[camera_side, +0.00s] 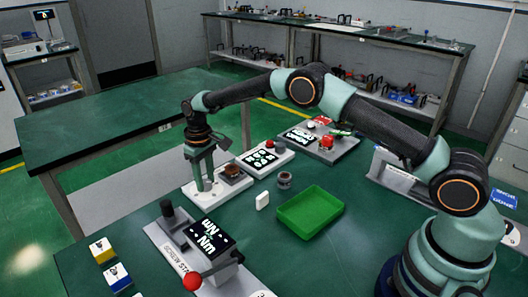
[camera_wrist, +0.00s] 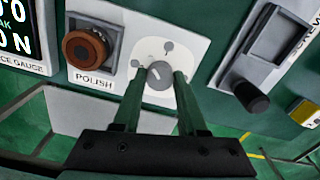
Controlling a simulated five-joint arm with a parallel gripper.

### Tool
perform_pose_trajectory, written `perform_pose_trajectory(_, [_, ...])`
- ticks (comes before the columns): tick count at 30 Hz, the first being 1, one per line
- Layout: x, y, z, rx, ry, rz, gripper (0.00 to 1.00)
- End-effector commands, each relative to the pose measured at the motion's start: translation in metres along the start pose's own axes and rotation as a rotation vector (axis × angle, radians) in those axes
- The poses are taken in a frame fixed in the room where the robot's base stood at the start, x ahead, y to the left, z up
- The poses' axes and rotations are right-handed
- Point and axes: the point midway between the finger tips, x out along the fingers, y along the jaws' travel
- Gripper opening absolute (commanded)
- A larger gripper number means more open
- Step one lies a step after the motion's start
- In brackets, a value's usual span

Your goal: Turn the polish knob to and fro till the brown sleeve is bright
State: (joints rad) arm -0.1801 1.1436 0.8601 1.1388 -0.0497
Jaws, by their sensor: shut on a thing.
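The polish knob (camera_wrist: 160,72) is a grey round knob with a pale pointer line, on a white plate of the polish station (camera_wrist: 116,20). My gripper (camera_wrist: 158,80) has its two green fingers shut on the knob, one on each side. In the side view my gripper (camera_side: 207,184) reaches down to the left part of the station, and its fingers hide the knob. The brown sleeve (camera_wrist: 86,47) sits in a dark square holder left of the knob, above the POLISH label. It looks dull reddish brown. It also shows in the side view (camera_side: 231,171).
A gauge with a lit display (camera_side: 263,158) stands close behind the station. A grey ring (camera_side: 284,180), a white block (camera_side: 263,201) and a green tray (camera_side: 310,213) lie to the right.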

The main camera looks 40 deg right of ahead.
Motion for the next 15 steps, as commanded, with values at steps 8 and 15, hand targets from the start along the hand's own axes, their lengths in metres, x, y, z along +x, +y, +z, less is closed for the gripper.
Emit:
perform_pose_trajectory(8, [-0.0011,0.0004,-0.0007,-0.19,0.003,0.0,0.0])
perform_pose_trajectory(15, [-0.0013,0.0004,-0.0009,-0.283,0.003,0.001,0.0])
